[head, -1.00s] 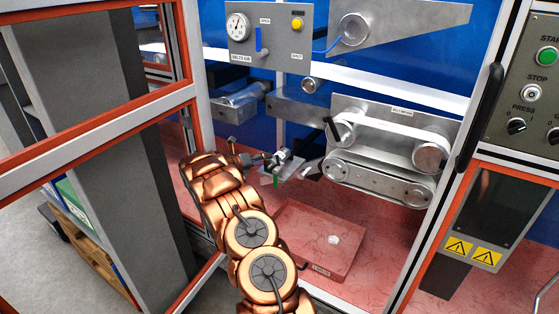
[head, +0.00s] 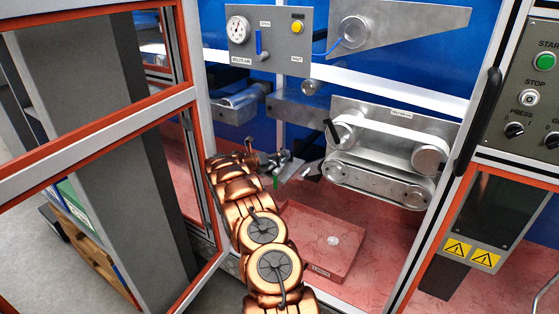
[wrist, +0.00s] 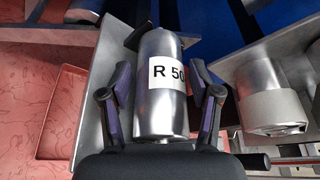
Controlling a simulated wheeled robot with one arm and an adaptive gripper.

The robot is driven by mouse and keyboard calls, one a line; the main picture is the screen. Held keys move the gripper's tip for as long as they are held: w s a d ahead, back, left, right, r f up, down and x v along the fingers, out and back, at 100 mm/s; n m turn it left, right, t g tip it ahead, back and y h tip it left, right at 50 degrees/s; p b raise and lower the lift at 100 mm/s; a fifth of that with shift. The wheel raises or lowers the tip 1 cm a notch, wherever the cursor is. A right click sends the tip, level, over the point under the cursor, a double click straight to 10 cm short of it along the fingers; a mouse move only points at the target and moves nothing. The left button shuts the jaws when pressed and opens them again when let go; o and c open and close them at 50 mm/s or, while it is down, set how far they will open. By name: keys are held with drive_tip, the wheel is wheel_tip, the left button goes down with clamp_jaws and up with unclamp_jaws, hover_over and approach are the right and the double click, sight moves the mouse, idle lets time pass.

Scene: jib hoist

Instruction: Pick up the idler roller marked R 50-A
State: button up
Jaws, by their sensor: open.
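The idler roller (wrist: 160,100) is a silver cylinder with a white label reading "R 50"; the rest of the label is out of sight around its side. In the wrist view it lies between the two dark fingers of my gripper (wrist: 162,92), one on each side. The fingers look apart from the roller, with narrow gaps. In the head view my gripper (head: 280,165) is small beside the lower left of the belt unit, at the end of my copper arm. I cannot make out the roller clearly there.
A grey cylinder (wrist: 270,100) sits close on the right in the wrist view. The belt unit (head: 385,150) stands right of my gripper. A red tray (head: 310,245) lies on the red floor below. A door frame (head: 190,190) stands close left of my arm.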

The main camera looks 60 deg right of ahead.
clamp_jaws()
idle(0.4)
